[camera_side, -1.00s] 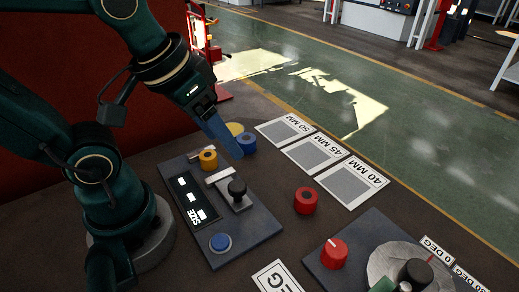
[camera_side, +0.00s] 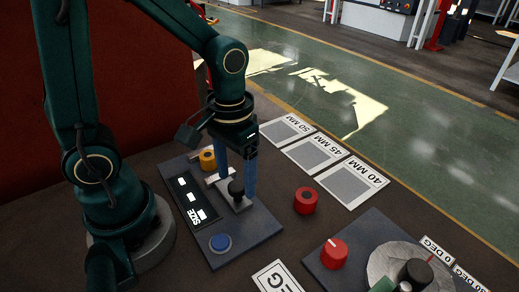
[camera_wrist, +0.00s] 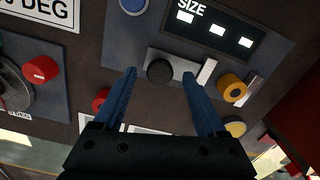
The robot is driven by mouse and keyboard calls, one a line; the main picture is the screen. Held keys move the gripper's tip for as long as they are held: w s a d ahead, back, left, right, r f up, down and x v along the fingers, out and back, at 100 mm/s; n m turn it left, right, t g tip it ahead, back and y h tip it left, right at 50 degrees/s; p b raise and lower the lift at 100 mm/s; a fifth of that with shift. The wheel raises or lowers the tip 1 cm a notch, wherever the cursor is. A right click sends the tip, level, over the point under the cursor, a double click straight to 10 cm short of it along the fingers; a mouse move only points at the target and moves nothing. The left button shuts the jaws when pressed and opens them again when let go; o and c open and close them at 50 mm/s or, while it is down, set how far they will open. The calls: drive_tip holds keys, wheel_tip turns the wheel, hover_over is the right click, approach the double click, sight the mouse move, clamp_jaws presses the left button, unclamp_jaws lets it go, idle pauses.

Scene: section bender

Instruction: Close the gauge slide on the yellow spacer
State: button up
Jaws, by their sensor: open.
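The gauge slide is a pale metal piece with a black knob (camera_side: 236,188) on the dark gauge plate (camera_side: 248,238). The knob (camera_wrist: 159,72) and the slide's upright jaw (camera_wrist: 206,72) also show in the wrist view. The yellow spacer (camera_side: 207,159) sits between that jaw and the fixed stop; in the wrist view the spacer (camera_wrist: 232,87) appears a small gap away from the slide's jaw. My gripper (camera_side: 237,188) points down over the slide, open, its blue fingers on either side of the knob. In the wrist view, my gripper (camera_wrist: 159,74) shows clear space between each finger and the knob.
A blue button (camera_side: 220,242) is on the plate's near end, beside the SIZE display (camera_side: 190,199). A red spacer (camera_side: 306,201) stands to the right. Sized pads (camera_side: 345,182) lie beyond it. A dial unit with a red knob (camera_side: 333,253) is at the lower right.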

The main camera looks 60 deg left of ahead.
sight(226, 183)
drive_tip(key=shift+f, duration=0.5)
drive_tip(key=c, duration=1)
drive_tip(key=shift+w+a, duration=0.1)
drive_tip(key=shift+a, duration=1.85)
drive_tip(key=o, duration=0.5)
drive_tip(key=shift+a, duration=0.6)
drive_tip(key=o, duration=0.5)
